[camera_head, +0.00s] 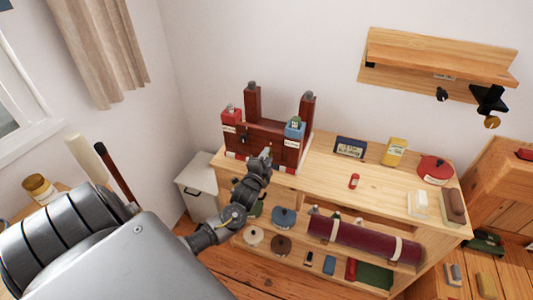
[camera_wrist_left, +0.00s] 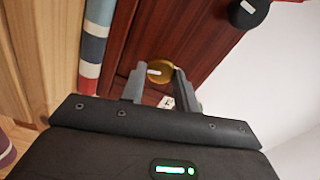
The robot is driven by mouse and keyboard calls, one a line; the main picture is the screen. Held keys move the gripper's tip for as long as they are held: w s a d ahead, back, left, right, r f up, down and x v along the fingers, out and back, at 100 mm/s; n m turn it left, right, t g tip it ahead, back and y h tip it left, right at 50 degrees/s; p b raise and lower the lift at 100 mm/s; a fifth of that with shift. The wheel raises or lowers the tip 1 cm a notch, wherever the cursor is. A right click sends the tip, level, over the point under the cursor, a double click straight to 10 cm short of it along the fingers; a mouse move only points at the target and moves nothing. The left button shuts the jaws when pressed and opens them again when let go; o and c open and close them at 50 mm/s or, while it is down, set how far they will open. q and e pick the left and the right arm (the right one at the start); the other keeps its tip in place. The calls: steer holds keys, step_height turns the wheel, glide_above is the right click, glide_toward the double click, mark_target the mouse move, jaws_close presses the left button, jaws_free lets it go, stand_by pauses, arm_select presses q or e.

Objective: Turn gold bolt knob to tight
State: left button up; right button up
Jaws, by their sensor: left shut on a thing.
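The gold bolt knob (camera_wrist_left: 160,70) shows in the left wrist view against the dark red-brown wood of the brace frame. It has a small white mark on its face, lying nearly level in that picture. My left gripper (camera_wrist_left: 161,82) has one finger on each side of the knob and is shut on it. In the head view my left gripper (camera_head: 266,155) is at the front of the timber frame (camera_head: 262,131) and hides the knob. A black knob (camera_wrist_left: 248,13) with a white mark sits apart at the upper right of the wrist view. My right gripper is out of view.
The frame stands on a wooden shelf unit (camera_head: 330,172), with a red box (camera_head: 230,118) and a blue box (camera_head: 294,131) at its posts. Tins and boxes stand to the right. A maroon roll (camera_head: 365,240) lies on the shelf below. A wall shelf (camera_head: 440,65) hangs at upper right.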

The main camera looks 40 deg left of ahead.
arm_select(q)
steer(key=shift+m+p, duration=0.7)
steer(key=shift+m, duration=0.6)
steer(key=o, duration=1)
steer(key=shift+c, duration=0.2)
steer(key=b+v, duration=0.1)
steer(key=v, duration=0.9)
steer(key=shift+s, duration=0.35)
steer(key=shift+d, duration=0.1)
